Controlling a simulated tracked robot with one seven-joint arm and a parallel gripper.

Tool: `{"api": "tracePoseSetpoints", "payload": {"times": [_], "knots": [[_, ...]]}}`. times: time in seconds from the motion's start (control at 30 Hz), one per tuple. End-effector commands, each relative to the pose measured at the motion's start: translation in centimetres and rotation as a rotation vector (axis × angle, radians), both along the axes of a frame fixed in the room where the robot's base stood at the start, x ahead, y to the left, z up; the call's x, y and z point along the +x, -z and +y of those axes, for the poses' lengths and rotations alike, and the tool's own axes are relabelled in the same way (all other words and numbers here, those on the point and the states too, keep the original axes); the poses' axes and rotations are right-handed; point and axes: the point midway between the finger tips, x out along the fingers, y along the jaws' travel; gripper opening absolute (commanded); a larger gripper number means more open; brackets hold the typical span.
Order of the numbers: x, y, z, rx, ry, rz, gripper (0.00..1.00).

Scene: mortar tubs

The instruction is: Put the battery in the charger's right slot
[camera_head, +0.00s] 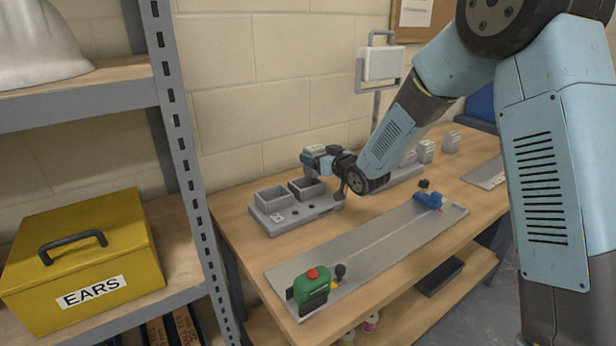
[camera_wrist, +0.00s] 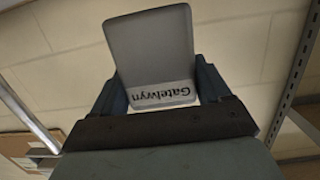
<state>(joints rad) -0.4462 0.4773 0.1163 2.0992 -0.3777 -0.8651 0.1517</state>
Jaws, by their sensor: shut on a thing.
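My gripper (camera_head: 322,162) is shut on a grey battery, which shows large in the wrist view (camera_wrist: 152,58) with "Gatelwyn" printed upside down near the jaws. In the head view only a small pale part of the battery (camera_head: 313,149) shows at the gripper. The grey charger (camera_head: 283,224) lies on the bench by the wall, with two open box-like slots. The left slot (camera_head: 272,197) looks empty. The right slot (camera_head: 306,188) is just below my gripper, and the battery appears above it; the exact gap cannot be told.
More grey blocks (camera_head: 425,151) stand behind my arm to the right. A long metal plate (camera_head: 375,242) lies in front, with a green tool (camera_head: 310,291) and a blue tool (camera_head: 428,201). A lamp (camera_head: 380,64) stands at the back. Shelving with a yellow box (camera_head: 85,255) is at left.

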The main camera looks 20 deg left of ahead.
Motion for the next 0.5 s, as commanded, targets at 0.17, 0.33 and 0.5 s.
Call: {"api": "tracePoseSetpoints", "payload": {"times": [0.17, 0.33, 0.5], "knots": [[-0.5, 1.9, 1.7, 0.001, -0.001, -0.002, 0.21], [-0.6, 2.6, 2.2, 0.002, 0.000, -0.003, 0.21], [-0.9, 3.9, 3.0, 0.002, -0.001, 0.000, 0.21]]}}
